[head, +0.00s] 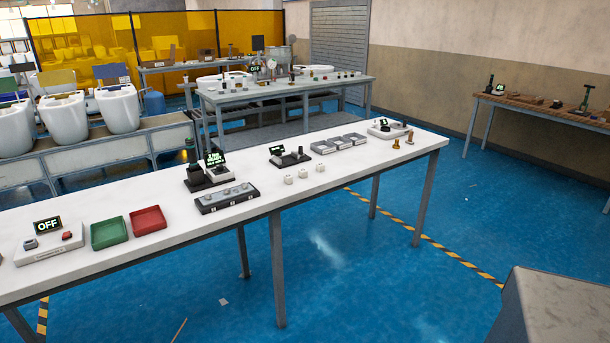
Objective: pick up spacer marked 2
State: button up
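Three small whitish blocks stand in a slanting row near the front edge of the long white table (180,232). They are a left block (288,180), a middle block (303,173) and a right block (320,167). They look like the spacers, but their marks are too small to read, so I cannot tell which is marked 2. My gripper is not in view.
Behind the blocks is a black device with a small screen (277,150). A dark tray (227,198) lies to their left, grey trays (340,142) behind right. Green (109,233) and red (148,220) bins stand further left. Blue floor (340,270) before the table is mostly clear.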

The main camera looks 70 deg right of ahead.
aim_at(302, 173)
jog(key=z, duration=1)
jog(key=i, duration=0.45)
jog(key=u, duration=0.45)
